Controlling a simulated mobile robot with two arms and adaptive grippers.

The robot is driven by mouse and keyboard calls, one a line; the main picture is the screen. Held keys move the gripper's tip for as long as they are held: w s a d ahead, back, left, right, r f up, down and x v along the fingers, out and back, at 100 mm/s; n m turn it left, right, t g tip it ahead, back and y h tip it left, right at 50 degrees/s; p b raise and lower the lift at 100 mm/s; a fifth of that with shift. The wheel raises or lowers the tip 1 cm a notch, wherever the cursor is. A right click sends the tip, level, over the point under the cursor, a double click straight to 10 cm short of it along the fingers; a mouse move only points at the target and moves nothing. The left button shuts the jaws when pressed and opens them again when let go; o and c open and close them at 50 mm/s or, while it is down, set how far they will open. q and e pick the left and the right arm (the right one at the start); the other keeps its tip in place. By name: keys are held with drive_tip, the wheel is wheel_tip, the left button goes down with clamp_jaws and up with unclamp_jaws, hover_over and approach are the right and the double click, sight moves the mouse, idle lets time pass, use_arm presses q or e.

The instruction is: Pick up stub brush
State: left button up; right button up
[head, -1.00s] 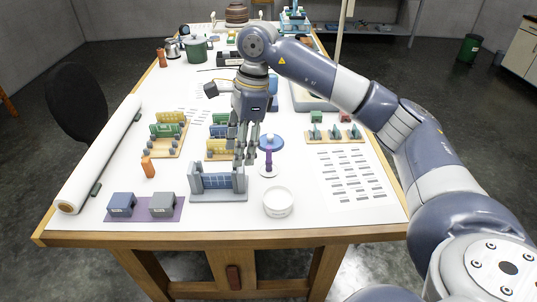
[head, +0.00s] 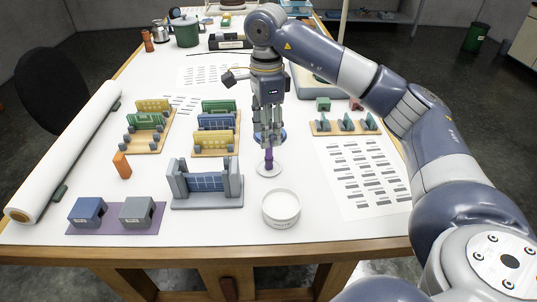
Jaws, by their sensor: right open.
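A short purple upright piece (head: 268,158), which looks like the stub brush, stands on a round white base (head: 269,170) near the middle of the table. My right gripper (head: 268,140) points straight down over it, with its open fingers at the top of the purple piece. The fingers hide the upper part of the piece, and I cannot tell whether they touch it. My left gripper is not in view.
A white round dish (head: 281,208) stands just in front. A grey gate-like model (head: 207,185) is close on the left. A blue round thing (head: 281,134) is partly hidden behind my gripper. A printed sheet (head: 365,178) lies flat on the right.

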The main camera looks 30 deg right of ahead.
sight(269, 157)
drive_tip(key=f, duration=0.3)
drive_tip(key=shift+s+a, duration=0.15)
drive_tip(key=shift+s, duration=0.2)
drive_tip(key=f, duration=0.1)
drive_tip(key=f+p, duration=0.1)
drive_tip(key=f, duration=0.1)
drive_tip(key=f+p, duration=0.1)
drive_tip(key=f, duration=0.1)
drive_tip(key=shift+d, duration=0.25)
drive_tip(key=shift+w+f, duration=0.1)
drive_tip(key=shift+f, duration=0.3)
drive_tip(key=shift+c, duration=0.6)
clamp_jaws()
